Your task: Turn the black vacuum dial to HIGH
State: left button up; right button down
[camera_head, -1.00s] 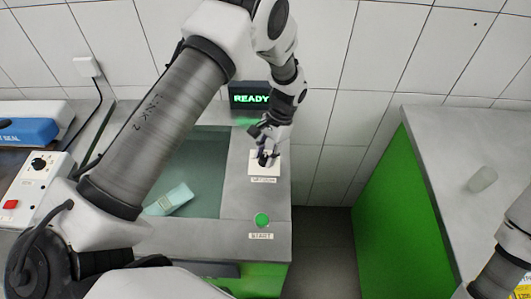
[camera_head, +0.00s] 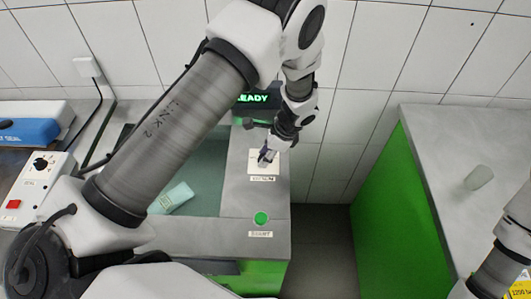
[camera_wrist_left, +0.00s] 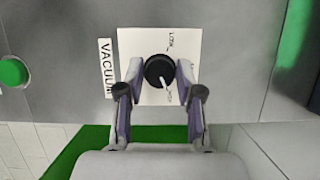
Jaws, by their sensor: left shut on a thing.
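The black vacuum dial (camera_wrist_left: 158,70) sits on a white square plate (camera_wrist_left: 131,42) beside a VACUUM label (camera_wrist_left: 105,68). The plate also shows in the head view (camera_head: 253,169). A white pointer on the dial points down and slightly right in the wrist view, away from the small LOW mark (camera_wrist_left: 171,40) above it. My left gripper (camera_head: 265,156) is at the dial, with its fingers (camera_wrist_left: 160,72) on either side, shut on it. In the head view the gripper mostly hides the dial. My right gripper is out of view.
A green START button (camera_head: 261,218) is on the same grey panel, in front of the plate. A lit display (camera_head: 257,99) stands behind, partly covered by my arm. A pale green packet (camera_head: 172,198) lies in the recess. A translucent container (camera_head: 479,178) stands on the right counter.

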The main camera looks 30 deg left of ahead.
pick_arm(q)
jog(key=shift+s+f+m, duration=0.15)
jog(key=shift+s+m, duration=0.05)
jog(key=shift+m, duration=0.2)
jog(key=o, duration=1.2)
jog(key=shift+c, duration=0.2)
jog(key=shift+w, duration=0.1)
jog(key=shift+w+r, duration=0.1)
jog(key=shift+r, duration=0.1)
jog(key=v, duration=1.1)
jog(key=shift+r, duration=0.35)
jog(key=shift+d, duration=0.15)
